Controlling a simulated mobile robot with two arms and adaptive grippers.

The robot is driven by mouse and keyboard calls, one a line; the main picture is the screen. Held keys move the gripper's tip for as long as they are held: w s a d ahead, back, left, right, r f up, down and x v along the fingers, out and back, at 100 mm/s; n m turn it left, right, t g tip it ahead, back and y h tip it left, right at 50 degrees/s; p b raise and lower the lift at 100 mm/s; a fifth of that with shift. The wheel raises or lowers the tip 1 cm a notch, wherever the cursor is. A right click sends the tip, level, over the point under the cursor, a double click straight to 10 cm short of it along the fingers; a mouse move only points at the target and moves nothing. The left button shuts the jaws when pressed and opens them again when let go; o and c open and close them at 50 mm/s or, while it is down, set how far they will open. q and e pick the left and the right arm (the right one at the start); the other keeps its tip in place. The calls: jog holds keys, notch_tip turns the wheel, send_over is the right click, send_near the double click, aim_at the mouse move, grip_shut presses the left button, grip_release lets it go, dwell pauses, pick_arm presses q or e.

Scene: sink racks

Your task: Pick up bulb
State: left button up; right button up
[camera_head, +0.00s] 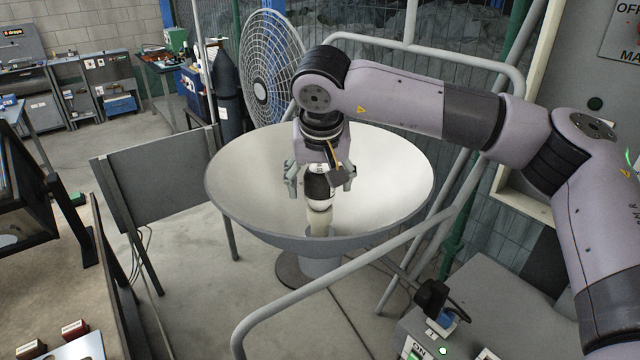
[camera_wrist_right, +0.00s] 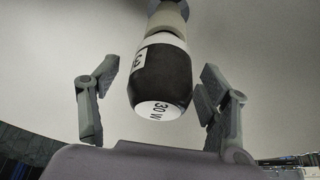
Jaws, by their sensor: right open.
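The bulb (camera_head: 319,188), black and white, sits upright at the middle of a large pale dish (camera_head: 395,180), on a light-coloured stem (camera_head: 319,222). In the right wrist view the bulb (camera_wrist_right: 163,78) shows a black body with a white end marked "30 W". My right gripper (camera_head: 320,186) is above it, pointing down, with its open fingers on either side of the bulb. In the wrist view a gap shows between the bulb and each finger of the right gripper (camera_wrist_right: 160,72). My left gripper is not in view.
A grey rail (camera_head: 330,280) runs in front of the dish. A fan (camera_head: 270,65) stands behind it, and a grey panel on legs (camera_head: 165,185) is at left. A box with switches (camera_head: 480,310) is at the lower right.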

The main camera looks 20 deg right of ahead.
jog(key=c, duration=1.3)
jog(key=shift+r, duration=0.1)
jog(key=shift+r, duration=0.5)
jog(key=shift+r+p, duration=3.7)
jog(key=shift+r, duration=9.55)
